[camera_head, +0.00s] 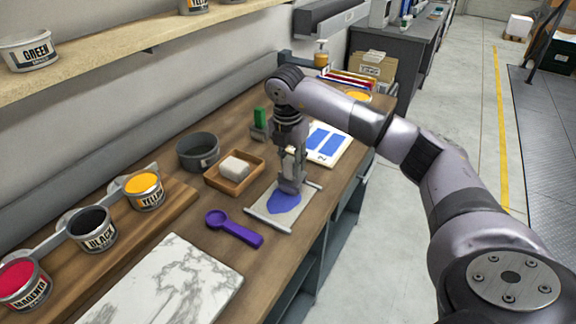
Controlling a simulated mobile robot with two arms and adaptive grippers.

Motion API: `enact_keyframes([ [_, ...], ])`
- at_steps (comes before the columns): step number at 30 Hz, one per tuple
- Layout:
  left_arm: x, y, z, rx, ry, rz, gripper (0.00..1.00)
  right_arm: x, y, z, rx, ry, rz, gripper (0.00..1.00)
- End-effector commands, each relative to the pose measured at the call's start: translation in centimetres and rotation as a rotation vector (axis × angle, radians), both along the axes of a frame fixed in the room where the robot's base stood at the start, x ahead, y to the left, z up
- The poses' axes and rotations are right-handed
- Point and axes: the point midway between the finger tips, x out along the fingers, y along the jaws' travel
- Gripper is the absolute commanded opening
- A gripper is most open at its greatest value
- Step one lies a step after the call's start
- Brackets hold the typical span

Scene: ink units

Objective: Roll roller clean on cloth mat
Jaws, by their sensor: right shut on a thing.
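My right gripper (290,172) points down over the mat's far part. It is shut on the roller, which is mostly hidden by the gripper; only a greyish part shows low, at or just above the mat. I cannot tell whether it touches the cloth. My left gripper is out of view.
A purple scoop (234,228) lies left of the mat. A wooden tray (213,180) with a white block, a grey pot (198,150) and a green-topped thing (260,117) stand behind. A blue-printed sheet (330,140) lies beyond. A marble slab (165,285) is nearer, beside ink cans.

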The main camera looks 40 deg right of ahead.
Motion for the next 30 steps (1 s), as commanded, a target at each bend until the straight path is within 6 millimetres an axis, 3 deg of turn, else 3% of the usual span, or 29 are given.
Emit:
enact_keyframes([
  [5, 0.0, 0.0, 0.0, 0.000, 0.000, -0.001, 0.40, 0.1, -0.2, 0.0, 0.000, 0.001, 0.000, 0.00],
  [30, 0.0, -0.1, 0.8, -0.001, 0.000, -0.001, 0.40, -1.7, 4.0, -0.1, 0.000, 0.003, 0.002, 0.00],
])
